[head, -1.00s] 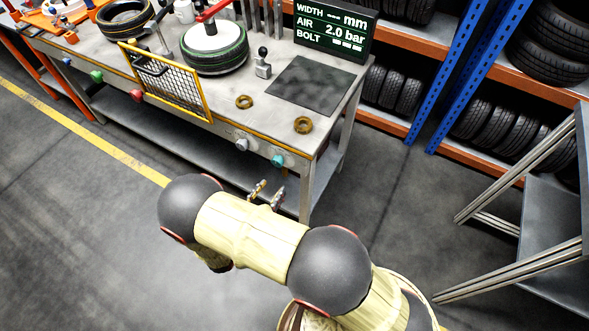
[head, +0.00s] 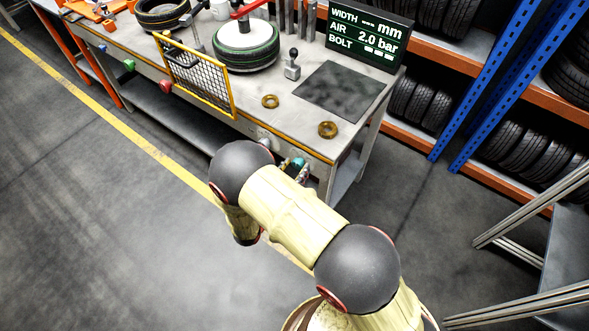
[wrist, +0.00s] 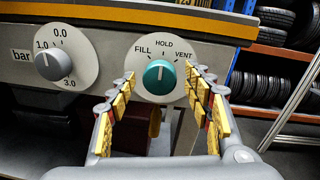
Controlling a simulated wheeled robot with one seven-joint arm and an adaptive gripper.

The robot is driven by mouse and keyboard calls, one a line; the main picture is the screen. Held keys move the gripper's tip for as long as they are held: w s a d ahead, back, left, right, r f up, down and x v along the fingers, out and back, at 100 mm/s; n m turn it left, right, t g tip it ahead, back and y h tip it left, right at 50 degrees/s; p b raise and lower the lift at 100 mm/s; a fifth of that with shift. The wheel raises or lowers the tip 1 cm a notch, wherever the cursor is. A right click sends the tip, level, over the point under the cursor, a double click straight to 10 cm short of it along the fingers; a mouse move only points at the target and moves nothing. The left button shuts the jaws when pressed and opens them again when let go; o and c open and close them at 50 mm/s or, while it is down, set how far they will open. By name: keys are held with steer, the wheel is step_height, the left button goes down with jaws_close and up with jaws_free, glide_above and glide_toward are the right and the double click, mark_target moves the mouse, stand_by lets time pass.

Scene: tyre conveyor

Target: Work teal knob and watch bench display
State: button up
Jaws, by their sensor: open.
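The teal knob (wrist: 159,77) sits on a white dial marked FILL, HOLD and VENT on the bench front; its pointer line is up, at HOLD. It also shows in the head view (head: 298,163). My gripper (wrist: 160,82) is open, one finger at each side of the knob, apart from it as far as I can see. The bench display (head: 367,36) reads WIDTH with dashes mm, AIR 2.0 bar and BOLT with several blocks.
A grey knob (wrist: 53,64) on a bar dial is left of the teal knob. Yellow mesh guard (head: 200,80), red knob (head: 165,87) and green knob (head: 129,65) are farther left. Brass rings (head: 327,129) lie on the bench. Tyre racks stand behind; a metal frame (head: 540,215) is at right.

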steer(key=shift+c, duration=0.2)
steer(key=c, duration=1.1)
